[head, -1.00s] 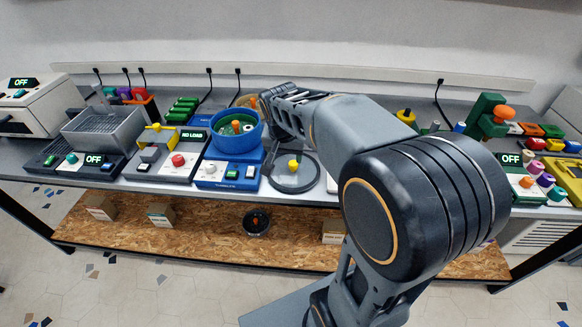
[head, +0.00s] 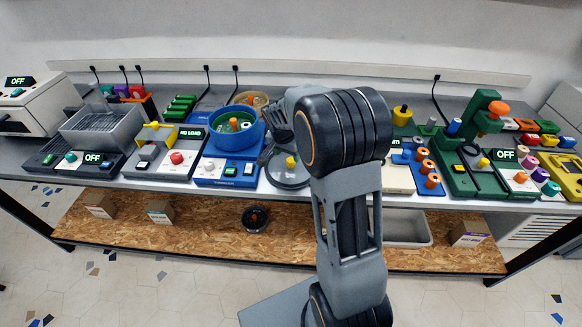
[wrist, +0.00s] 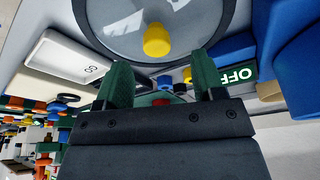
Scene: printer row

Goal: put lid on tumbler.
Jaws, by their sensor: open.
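The tumbler (head: 233,140) is a blue round bowl on a blue base, left of centre in the head view. It is open at the top, with green, orange and white pieces inside. The lid (head: 285,182) is a clear grey disc with a yellow knob, lying on the table right of the tumbler. In the wrist view the lid (wrist: 115,28) fills the top, its knob (wrist: 157,40) just beyond my fingertips. My gripper (wrist: 163,68) is open and empty, its green fingers apart and in line with the knob. In the head view my arm partly hides it.
A grey-and-white NO LOAD device (head: 176,158) stands left of the tumbler. A wooden bowl (head: 262,101) sits behind it. Right of my arm are a blue tray with orange spools (head: 432,181) and a green press (head: 478,120). The bench front is crowded.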

